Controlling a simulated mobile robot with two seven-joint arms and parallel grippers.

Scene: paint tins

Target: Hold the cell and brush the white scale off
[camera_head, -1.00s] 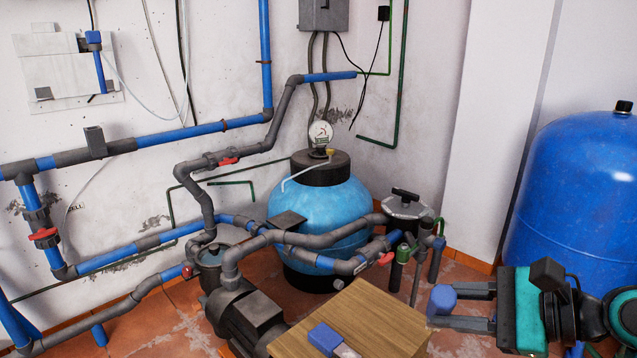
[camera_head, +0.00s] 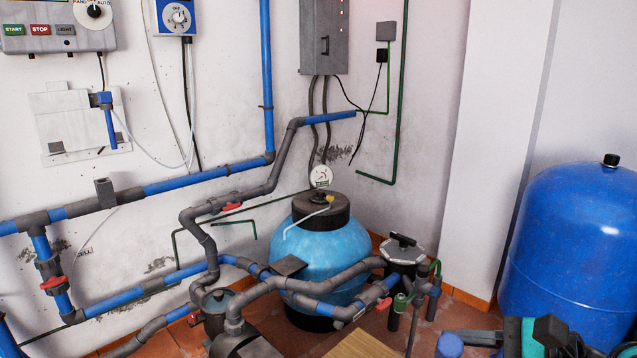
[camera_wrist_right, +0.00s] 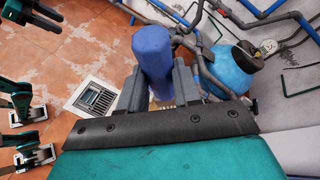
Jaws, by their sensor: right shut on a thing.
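My right gripper (camera_wrist_right: 158,85) is shut on a blue, rounded, cylinder-like thing (camera_wrist_right: 153,50), which stands out between its grey fingers. In the head view the same blue thing (camera_head: 449,345) shows at the bottom edge, right of centre. I cannot tell whether it belongs to the cell or the brush, and white scale cannot be made out on it. My left gripper cannot be made out in the head view.
A wooden top (camera_head: 362,345) shows at the bottom edge. Behind it are grey and blue pipes, a light-blue filter tank (camera_head: 330,255) and a dark strainer pot (camera_head: 403,253). A large blue tank (camera_head: 570,250) stands at the right. A floor drain (camera_wrist_right: 96,98) shows in the wrist view.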

